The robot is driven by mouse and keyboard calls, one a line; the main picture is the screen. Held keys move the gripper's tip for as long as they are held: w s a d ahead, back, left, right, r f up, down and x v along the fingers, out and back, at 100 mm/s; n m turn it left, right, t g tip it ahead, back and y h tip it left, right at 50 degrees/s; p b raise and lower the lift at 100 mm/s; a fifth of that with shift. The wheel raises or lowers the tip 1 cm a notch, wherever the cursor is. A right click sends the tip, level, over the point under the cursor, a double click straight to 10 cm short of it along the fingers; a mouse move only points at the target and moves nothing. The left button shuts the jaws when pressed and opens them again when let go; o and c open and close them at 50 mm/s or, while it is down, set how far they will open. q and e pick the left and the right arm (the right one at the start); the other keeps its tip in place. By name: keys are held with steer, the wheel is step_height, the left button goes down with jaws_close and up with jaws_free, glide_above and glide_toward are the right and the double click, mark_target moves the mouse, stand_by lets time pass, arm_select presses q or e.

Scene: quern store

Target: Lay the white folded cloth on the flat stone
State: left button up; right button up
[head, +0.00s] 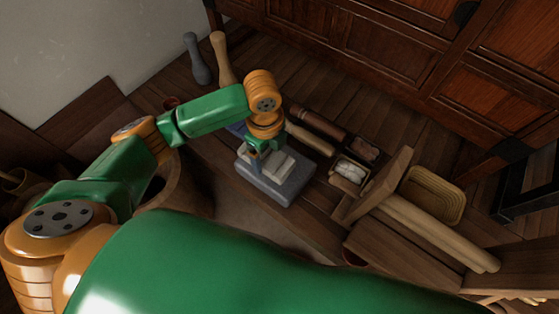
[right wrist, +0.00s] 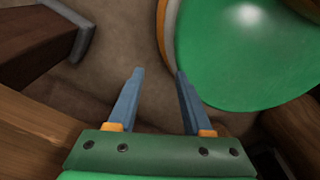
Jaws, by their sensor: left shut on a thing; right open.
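Right of the stone are a small box with pale contents (head: 350,172), a yellow tray (head: 440,190) and long wooden rollers (head: 430,232). A grey pestle (head: 197,60) and a wooden pestle (head: 222,58) stand behind. A dark wooden cabinet (head: 370,50) closes the back.

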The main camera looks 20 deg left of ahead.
mark_target(276, 154)
arm_select(q)
steer(key=w+f, duration=0.1)
steer(key=w+f+b, duration=0.1)
steer(key=f, duration=0.1)
steer(key=w+d+f, duration=0.1)
steer(key=f, duration=0.1)
steer(key=shift+w+b, duration=0.2)
steer(key=shift+b, duration=0.15)
steer(key=f+b, duration=0.1)
steer(key=f, duration=0.2)
steer(key=shift+w+f, duration=0.2)
steer(key=shift+r, duration=0.15)
arm_select(e)
steer(key=shift+t+h, duration=0.3)
steer(key=shift+t, duration=0.1)
steer(key=w+d+f, duration=0.1)
steer(key=f, duration=0.1)
steer(key=w+d+f, duration=0.1)
steer(key=w+d, duration=0.1)
steer(key=shift+d+f, duration=0.3)
steer(key=shift+f, duration=0.1)
